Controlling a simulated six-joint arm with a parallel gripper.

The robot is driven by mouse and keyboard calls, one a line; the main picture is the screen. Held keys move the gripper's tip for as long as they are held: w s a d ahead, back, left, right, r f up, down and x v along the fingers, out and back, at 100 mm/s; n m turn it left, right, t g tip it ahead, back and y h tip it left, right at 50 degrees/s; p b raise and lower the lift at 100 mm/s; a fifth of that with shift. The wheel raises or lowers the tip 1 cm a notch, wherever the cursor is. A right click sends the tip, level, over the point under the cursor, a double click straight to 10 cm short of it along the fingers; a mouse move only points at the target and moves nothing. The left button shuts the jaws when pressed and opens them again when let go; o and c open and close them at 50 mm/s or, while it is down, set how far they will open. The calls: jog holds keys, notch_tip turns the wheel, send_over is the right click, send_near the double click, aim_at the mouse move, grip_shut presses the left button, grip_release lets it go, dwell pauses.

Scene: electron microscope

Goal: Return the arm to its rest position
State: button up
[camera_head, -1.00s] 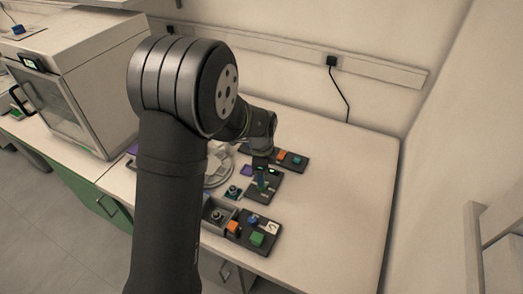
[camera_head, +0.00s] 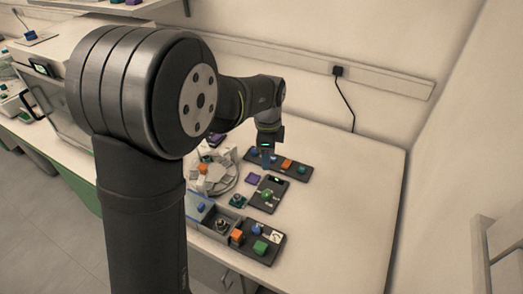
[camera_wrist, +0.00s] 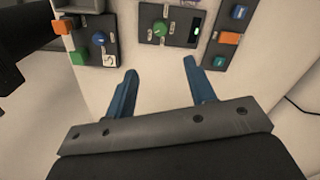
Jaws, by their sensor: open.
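My gripper (camera_wrist: 158,85) shows in the wrist view as two blue fingers spread well apart, with nothing between them but bare white bench top. In the head view my gripper (camera_head: 266,160) hangs from my arm above the bench, near the back dark panel. The fingers are small and partly dark there. My arm is bent, and its large elbow covers much of the left of the head view.
The white bench (camera_head: 340,190) is clear on the right. Dark panels with coloured knobs stand at the back (camera_head: 290,166), middle (camera_head: 270,195) and front (camera_head: 258,243). A round pale device (camera_head: 215,178) is left of them. A wall bounds the right.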

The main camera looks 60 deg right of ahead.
aim_at(266, 193)
dwell(0.3)
notch_tip(266, 193, down, 18)
jog(key=shift+r, duration=0.25)
dwell(0.3)
jog(key=shift+r, duration=0.1)
